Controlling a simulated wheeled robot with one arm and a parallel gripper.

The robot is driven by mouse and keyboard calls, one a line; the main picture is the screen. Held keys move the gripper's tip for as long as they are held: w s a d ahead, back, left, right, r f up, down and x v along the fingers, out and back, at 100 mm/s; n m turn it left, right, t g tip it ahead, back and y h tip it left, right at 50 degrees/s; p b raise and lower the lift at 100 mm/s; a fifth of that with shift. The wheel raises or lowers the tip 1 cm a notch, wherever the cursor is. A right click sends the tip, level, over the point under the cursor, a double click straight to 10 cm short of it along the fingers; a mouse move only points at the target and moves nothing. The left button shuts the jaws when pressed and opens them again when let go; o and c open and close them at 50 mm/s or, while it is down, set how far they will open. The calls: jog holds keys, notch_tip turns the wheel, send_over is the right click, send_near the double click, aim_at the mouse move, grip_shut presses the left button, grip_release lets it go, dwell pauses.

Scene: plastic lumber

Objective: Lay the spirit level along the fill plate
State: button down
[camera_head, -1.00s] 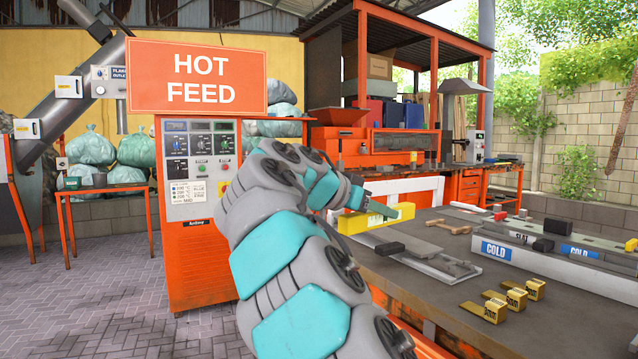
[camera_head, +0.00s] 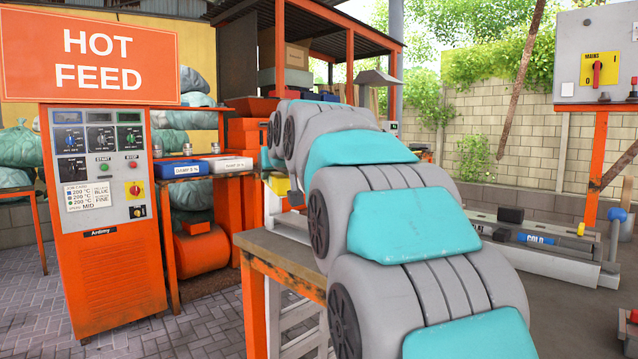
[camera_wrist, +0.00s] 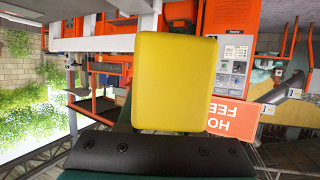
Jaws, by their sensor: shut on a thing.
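The yellow spirit level (camera_wrist: 175,82) fills the middle of the wrist view as a broad yellow block, close to the camera. My gripper (camera_wrist: 165,132) is shut on it; dark gripper parts show along the bottom of that view. In the head view only a small yellow piece (camera_head: 279,185) shows at the left edge of my arm, which hides my gripper and most of the level. I cannot pick out the fill plate with certainty in either view.
The orange HOT FEED machine (camera_head: 103,215) stands at left. A grey bench top (camera_head: 284,252) has its corner beside my arm. A long grey mould marked COLD (camera_head: 560,262), with a black block (camera_head: 510,215), lies at right. A mains panel (camera_head: 598,60) stands behind it.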

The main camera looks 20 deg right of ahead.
jog(key=w+d+f+n+y, duration=0.3)
jog(key=d+n+y, duration=0.2)
jog(key=d, duration=0.7)
jog(key=shift+w+f+g+y, duration=0.2)
jog(key=shift+g+y, duration=0.2)
jog(key=shift+y, duration=0.1)
notch_tip(320, 180, down, 7)
jog(key=b, duration=0.6)
jog(key=shift+r, duration=0.15)
jog(key=shift+f+b, duration=0.55)
jog(key=shift+b, duration=0.15)
dwell(1.3)
jog(key=shift+c, duration=2.4)
grip_release()
jog(key=shift+o, duration=0.3)
jog(key=shift+f, duration=0.1)
jog(key=o, duration=0.3)
jog(key=shift+o, duration=0.2)
